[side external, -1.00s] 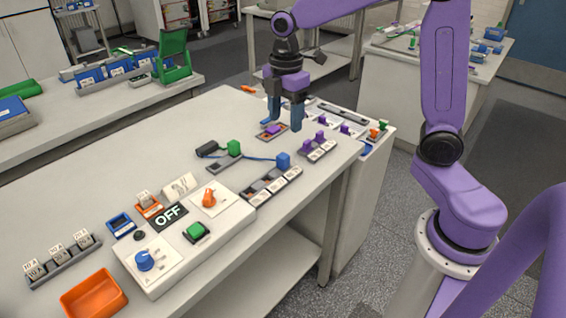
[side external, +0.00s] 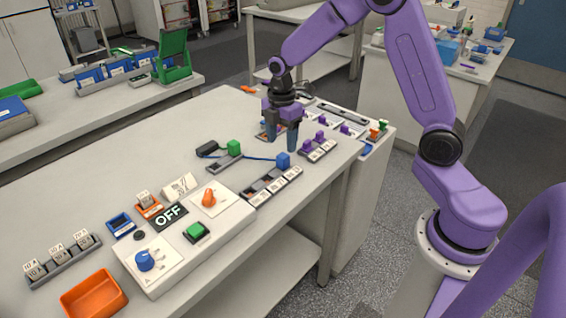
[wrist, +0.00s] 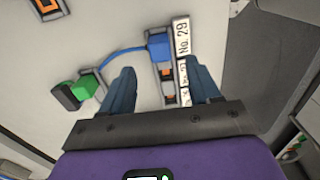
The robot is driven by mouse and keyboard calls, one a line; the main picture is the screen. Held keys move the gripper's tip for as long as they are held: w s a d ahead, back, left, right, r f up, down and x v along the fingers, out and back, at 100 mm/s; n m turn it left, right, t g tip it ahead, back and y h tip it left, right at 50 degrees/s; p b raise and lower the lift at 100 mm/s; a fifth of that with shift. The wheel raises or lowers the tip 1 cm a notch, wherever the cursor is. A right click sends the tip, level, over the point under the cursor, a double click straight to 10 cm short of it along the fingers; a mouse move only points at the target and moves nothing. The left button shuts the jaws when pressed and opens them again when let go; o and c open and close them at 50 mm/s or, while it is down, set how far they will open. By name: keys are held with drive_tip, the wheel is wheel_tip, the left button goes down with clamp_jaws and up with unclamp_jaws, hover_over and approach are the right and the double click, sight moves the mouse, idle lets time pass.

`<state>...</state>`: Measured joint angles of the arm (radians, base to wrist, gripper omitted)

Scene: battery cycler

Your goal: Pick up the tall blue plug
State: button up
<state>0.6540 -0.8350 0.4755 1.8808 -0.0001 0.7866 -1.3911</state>
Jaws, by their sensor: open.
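The tall blue plug (side external: 283,160) stands at the end of a blue cable, at the far end of a dark rack (side external: 262,187) with white labels. In the wrist view the blue plug (wrist: 158,45) is ahead of my gripper (wrist: 163,78), sideways between the two fingers. My gripper (side external: 281,143) is open and empty, with its fingers pointing down. In the side view it hangs just behind and above the plug. No contact with the plug shows.
A green plug (side external: 234,147) and a black connector (side external: 207,149) sit left of the blue plug. Purple plugs (side external: 307,145) stand in a labelled rack to the right. The control panel (side external: 240,213) with the OFF display is nearer the front.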

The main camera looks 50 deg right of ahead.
sight(283, 155)
drive_tip(key=shift+d+f, duration=0.2)
drive_tip(key=shift+f, duration=3.2)
drive_tip(key=c, duration=1.1)
